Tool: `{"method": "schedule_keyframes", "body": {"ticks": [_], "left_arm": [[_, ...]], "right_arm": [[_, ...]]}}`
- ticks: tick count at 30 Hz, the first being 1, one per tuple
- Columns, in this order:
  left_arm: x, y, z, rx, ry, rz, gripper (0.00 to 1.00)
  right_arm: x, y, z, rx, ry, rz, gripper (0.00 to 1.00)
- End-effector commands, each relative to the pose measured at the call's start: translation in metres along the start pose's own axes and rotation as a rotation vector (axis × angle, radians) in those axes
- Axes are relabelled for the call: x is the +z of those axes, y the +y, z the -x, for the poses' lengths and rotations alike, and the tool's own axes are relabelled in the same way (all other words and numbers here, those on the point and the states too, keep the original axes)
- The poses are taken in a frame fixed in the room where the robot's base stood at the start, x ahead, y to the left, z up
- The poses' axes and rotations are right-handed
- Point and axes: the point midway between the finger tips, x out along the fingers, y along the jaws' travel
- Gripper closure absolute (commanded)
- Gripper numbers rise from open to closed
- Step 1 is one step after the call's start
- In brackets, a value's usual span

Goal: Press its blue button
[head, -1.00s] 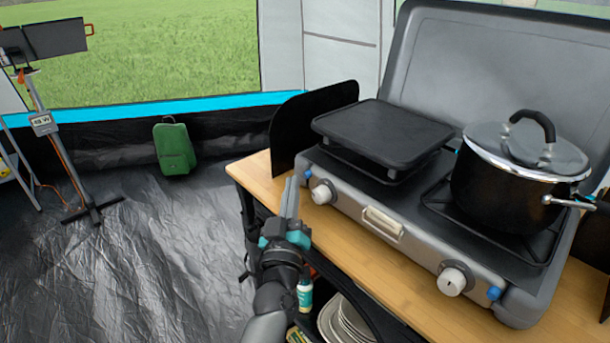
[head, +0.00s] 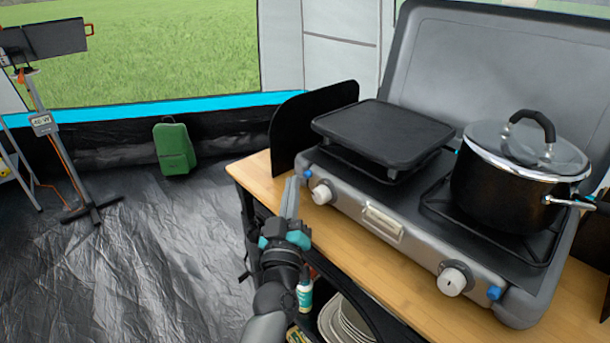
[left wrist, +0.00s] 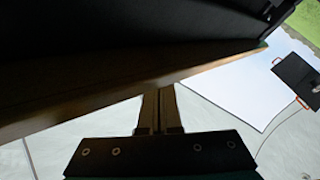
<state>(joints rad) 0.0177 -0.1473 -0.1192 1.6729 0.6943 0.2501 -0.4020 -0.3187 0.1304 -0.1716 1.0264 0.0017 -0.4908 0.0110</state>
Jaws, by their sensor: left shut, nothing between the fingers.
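A grey camping stove (head: 400,235) stands on a wooden table. It has a white knob and a small blue button at each end of its front panel. The left blue button (head: 308,173) is beside the left knob (head: 322,193). The right blue button (head: 494,293) is beside the right knob (head: 452,281). My left gripper (head: 291,184) is shut and empty, its tips pointing up just left of the left blue button. I cannot tell whether it touches the button. In the left wrist view the shut fingers (left wrist: 158,100) show below the table edge. My right gripper is out of view.
A black pot with a glass lid (head: 515,185) stands on the right burner, a black griddle (head: 382,135) on the left. A black wind panel (head: 305,125) stands behind the stove's left end. Plates (head: 345,318) sit below the table (head: 420,300). The floor at left is mostly clear.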

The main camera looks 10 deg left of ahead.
Motion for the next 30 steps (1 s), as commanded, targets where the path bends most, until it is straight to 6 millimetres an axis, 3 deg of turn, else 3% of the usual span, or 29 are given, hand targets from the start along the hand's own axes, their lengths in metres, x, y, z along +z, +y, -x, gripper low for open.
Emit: {"method": "schedule_keyframes", "body": {"ticks": [30], "left_arm": [[0.006,0.0072,-0.0093,0.0,0.002,0.002,1.0]], "right_arm": [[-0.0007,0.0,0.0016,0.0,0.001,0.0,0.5]]}}
